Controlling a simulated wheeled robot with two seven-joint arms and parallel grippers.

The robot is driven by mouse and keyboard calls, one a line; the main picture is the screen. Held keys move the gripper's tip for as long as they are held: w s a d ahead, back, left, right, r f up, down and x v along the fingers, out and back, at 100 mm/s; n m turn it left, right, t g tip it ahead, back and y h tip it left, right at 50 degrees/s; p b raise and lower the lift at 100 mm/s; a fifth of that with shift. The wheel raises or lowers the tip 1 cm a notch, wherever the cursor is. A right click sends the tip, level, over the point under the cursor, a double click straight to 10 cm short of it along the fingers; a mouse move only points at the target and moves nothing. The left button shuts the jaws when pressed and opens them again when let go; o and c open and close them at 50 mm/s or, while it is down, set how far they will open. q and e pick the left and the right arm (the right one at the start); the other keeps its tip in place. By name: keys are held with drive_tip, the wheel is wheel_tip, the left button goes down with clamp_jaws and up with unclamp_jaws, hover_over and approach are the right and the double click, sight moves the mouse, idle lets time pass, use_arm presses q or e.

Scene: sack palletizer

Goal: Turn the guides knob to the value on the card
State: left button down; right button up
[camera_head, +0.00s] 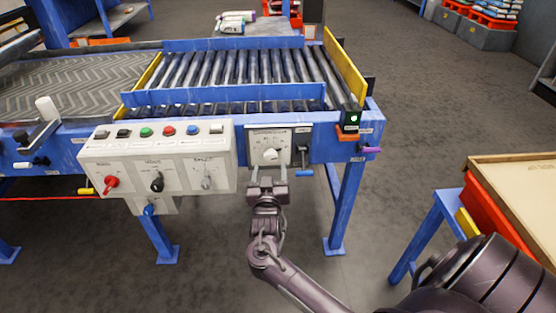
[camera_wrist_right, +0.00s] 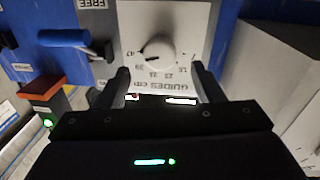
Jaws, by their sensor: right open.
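The guides knob (camera_head: 270,155) is a round white knob on a white dial plate (camera_head: 257,134) at the conveyor's front. In the right wrist view the knob (camera_wrist_right: 160,50) appears upside down above the words "GUIDES cm", with scale numbers around it. A dark mark shows on its left, near the 47; the exact setting is hard to read. My right gripper (camera_head: 268,178) is open and empty, just in front of the plate. In the wrist view its fingers (camera_wrist_right: 161,77) are spread to either side, with the knob beyond their tips. I cannot make out the card. My left gripper is out of view.
A white control box (camera_head: 157,177) with coloured buttons and several knobs stands left of the dial plate. A blue-handled lever (camera_head: 305,173) is close on the right, also in the wrist view (camera_wrist_right: 63,39). Blue legs stand below; open floor lies in front.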

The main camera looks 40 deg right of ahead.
sight(271, 159)
drive_tip(key=x, duration=0.5)
drive_tip(key=shift+f+b, duration=0.1)
drive_tip(key=shift+b, duration=0.2)
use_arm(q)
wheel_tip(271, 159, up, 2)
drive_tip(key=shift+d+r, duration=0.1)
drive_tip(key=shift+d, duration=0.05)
use_arm(e)
drive_tip(key=c, duration=1)
